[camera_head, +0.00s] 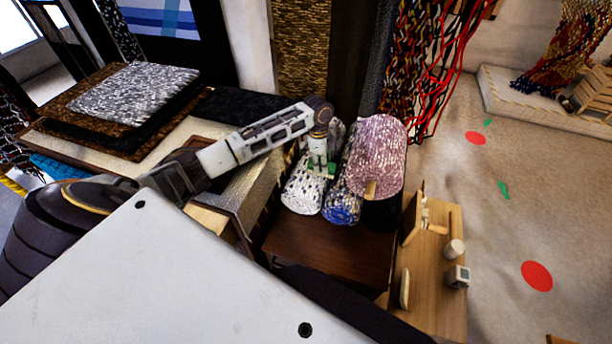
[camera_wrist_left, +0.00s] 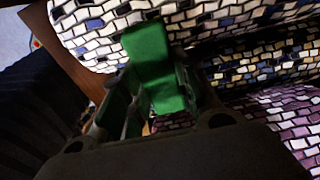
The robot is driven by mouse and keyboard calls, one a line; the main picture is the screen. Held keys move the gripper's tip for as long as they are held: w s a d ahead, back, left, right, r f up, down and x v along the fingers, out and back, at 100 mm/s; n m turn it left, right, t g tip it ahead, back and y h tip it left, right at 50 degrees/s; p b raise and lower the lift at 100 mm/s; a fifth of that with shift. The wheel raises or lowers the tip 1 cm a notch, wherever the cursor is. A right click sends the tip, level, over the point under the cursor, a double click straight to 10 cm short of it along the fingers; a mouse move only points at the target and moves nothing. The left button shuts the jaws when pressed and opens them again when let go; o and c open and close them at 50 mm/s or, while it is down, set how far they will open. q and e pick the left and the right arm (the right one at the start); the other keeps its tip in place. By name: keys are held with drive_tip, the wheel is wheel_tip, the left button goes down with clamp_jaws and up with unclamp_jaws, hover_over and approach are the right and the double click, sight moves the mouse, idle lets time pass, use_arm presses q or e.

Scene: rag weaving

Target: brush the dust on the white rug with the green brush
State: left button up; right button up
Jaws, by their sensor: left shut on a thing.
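My left gripper (camera_head: 318,158) is above the rolled rugs, pointing down, and shut on the green brush (camera_wrist_left: 158,68). In the head view only small green parts of the brush (camera_head: 330,168) show beside the fingers. The white rug (camera_head: 302,192) is a roll with grey-black specks, leftmost of the rolls; it also shows at the top of the left wrist view (camera_wrist_left: 82,22). The brush is over or against this rug; I cannot tell if they touch. No dust can be made out. My right gripper is not in view.
A blue-speckled roll (camera_head: 341,208) and a raised pink roll (camera_head: 378,150) lie right of the white one. A table with flat rugs (camera_head: 133,92) stands at left. A wooden desk (camera_head: 436,290) with small items stands at right. The floor beyond is mostly open.

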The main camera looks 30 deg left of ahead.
use_arm(q)
drive_tip(key=shift+w+a, duration=0.2)
drive_tip(key=shift+w, duration=0.6)
drive_tip(key=shift+r+p, duration=0.5)
drive_tip(key=shift+r, duration=0.3)
drive_tip(key=shift+w+f+b, duration=0.2)
drive_tip(key=shift+f+b, duration=0.05)
drive_tip(key=shift+b, duration=0.7)
drive_tip(key=shift+r, duration=0.1)
